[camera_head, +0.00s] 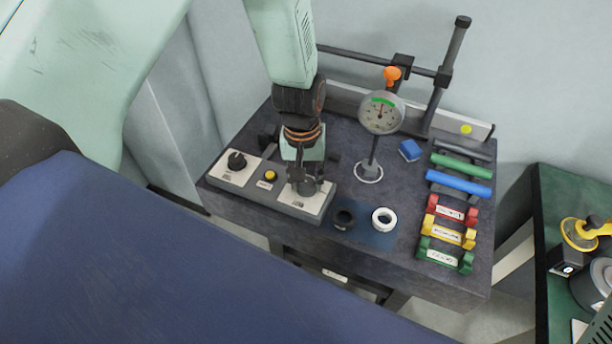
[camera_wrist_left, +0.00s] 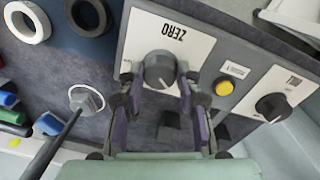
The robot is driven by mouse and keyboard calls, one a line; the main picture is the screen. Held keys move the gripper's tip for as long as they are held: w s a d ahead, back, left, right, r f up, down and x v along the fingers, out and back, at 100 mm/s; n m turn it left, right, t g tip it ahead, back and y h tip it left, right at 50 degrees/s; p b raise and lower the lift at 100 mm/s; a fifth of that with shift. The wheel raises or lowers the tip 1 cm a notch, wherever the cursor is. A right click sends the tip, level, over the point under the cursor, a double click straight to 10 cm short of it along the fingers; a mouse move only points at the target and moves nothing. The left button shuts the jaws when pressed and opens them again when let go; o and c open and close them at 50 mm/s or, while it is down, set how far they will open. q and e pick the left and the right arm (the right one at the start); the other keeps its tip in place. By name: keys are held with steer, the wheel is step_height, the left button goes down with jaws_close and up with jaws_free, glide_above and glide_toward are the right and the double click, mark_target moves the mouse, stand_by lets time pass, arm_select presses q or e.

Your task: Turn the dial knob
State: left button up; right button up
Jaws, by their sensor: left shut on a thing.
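A grey control panel (camera_head: 240,186) lies along the front left of the dark bench. The dark dial knob (camera_wrist_left: 160,70) on its white ZERO plate is clear in the wrist view, but in the head view it is mostly hidden by my gripper. My left gripper (camera_head: 308,186) points down over the panel's right end. In the wrist view its fingers (camera_wrist_left: 160,85) stand on either side of the knob, shut on it. A second black knob (camera_head: 236,160) sits at the panel's left end, with a yellow button (camera_head: 270,175) between the two. My right gripper is not in view.
A black ring (camera_head: 344,218) and a white ring (camera_head: 384,219) lie on a blue mat. Blue and green cylinders, a blue block (camera_head: 410,150) and coloured racks (camera_head: 448,233) are at right.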

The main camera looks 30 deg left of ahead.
arm_select(q)
steer(key=o, duration=1.1)
steer(key=shift+o, duration=0.2)
step_height(320, 180, up, 12)
steer(key=shift+a, duration=0.25)
steer(key=shift+s, duration=0.15)
